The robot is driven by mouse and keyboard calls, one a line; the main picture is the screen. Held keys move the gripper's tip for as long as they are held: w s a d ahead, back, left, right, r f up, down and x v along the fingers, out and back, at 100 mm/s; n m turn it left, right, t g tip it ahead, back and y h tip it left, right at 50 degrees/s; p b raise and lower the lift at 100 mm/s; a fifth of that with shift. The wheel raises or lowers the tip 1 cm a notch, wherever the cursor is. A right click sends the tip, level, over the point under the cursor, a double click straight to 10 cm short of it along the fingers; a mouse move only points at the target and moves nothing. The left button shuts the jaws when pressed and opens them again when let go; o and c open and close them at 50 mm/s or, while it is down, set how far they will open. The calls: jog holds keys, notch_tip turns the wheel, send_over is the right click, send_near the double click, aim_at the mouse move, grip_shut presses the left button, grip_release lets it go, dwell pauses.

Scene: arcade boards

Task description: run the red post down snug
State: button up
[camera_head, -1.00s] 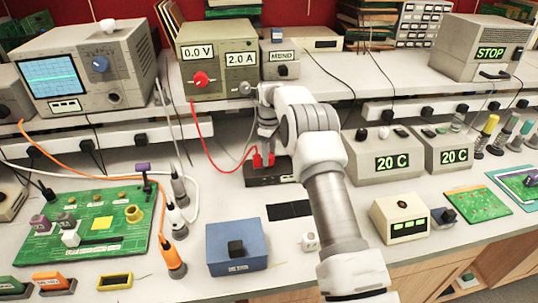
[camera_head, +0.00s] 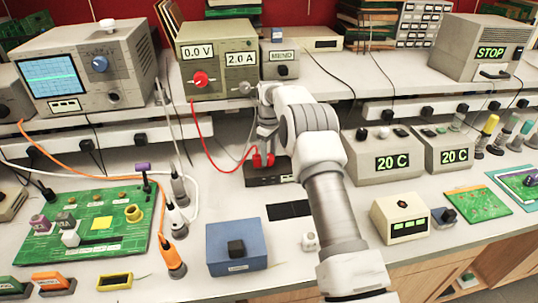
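The red post (camera_head: 257,160) stands on a small dark box (camera_head: 268,178) at the middle of the bench. A second red piece shows beside it on the right, and I cannot tell how the two are joined. My gripper (camera_head: 265,148) points down at the red post from above. My arm and wrist cover part of it, so whether its fingers are closed on the post is too small to tell. A red cable (camera_head: 207,147) runs from the power supply (camera_head: 217,60) down to the dark box. How far down the post sits is hidden.
A blue box (camera_head: 236,250) stands in front, and a green circuit board (camera_head: 95,215) lies at left with probes beside it. Two 20 C boxes (camera_head: 385,140) stand right of my arm. A shelf edge runs behind.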

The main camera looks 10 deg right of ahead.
aim_at(269, 156)
jog(key=o, duration=0.3)
notch_tip(269, 156, up, 17)
jog(key=p, duration=0.1)
jog(key=shift+r+p, duration=0.2)
jog(key=shift+p, duration=0.1)
dwell(0.3)
